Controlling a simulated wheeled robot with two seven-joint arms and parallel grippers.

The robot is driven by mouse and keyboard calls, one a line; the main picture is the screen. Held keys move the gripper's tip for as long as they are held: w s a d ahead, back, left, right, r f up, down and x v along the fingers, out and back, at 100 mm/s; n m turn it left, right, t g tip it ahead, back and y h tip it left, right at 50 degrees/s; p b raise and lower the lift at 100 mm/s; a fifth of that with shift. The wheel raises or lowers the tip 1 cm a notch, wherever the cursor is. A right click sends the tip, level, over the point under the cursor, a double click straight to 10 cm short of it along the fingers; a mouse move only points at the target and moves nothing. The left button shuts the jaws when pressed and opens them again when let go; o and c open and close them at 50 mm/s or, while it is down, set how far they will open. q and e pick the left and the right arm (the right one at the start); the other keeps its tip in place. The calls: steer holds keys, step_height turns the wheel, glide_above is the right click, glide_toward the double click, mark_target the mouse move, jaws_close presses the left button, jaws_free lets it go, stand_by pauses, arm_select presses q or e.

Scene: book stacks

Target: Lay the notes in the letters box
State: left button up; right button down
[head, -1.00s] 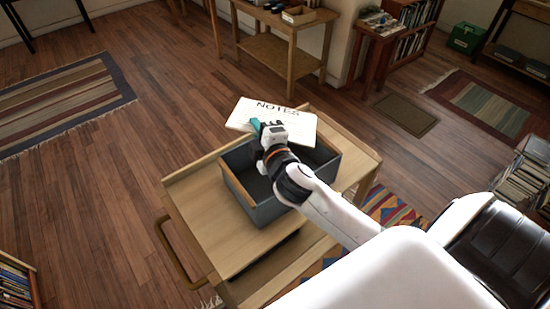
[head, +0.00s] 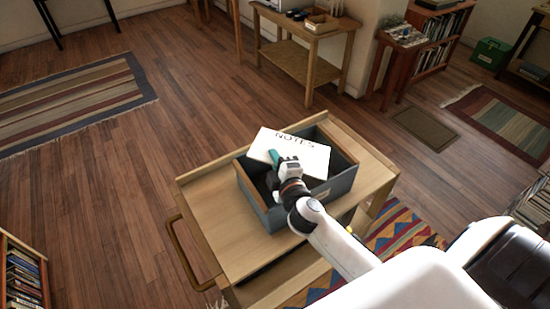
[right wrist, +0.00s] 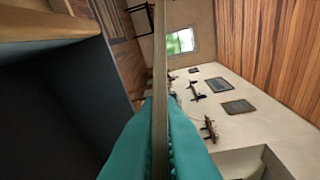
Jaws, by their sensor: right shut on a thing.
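The notes (head: 300,152), a white pad with "NOTES" printed on its face, are held tilted at the box's opening, over its far part. My right gripper (head: 275,160) is shut on the near left edge of the notes. In the right wrist view the notes show edge-on (right wrist: 160,85) between the teal fingers (right wrist: 160,140). The grey letters box (head: 335,187) with wooden rims stands on a wooden cart (head: 225,235). A pale label is on its near right side. Part of its inside is hidden by the notes and my arm. My left gripper is not in view.
The cart top has bare wood left of the box and a raised edge at the back. A wooden side table (head: 305,40) stands behind, a bookcase (head: 425,45) at the back right. Open floor lies left of the cart.

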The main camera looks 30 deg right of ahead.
steer(key=shift+f+b, duration=0.45)
steer(key=shift+f, duration=0.15)
steer(key=c, duration=1.6)
jaws_free()
steer(key=shift+r+p, duration=0.55)
steer(key=shift+p, duration=0.05)
steer(key=s+a+r+b, duration=0.1)
steer(key=s+b, duration=0.2)
steer(key=s, duration=0.9)
steer(key=shift+a+r, duration=0.15)
steer(key=shift+a, duration=0.25)
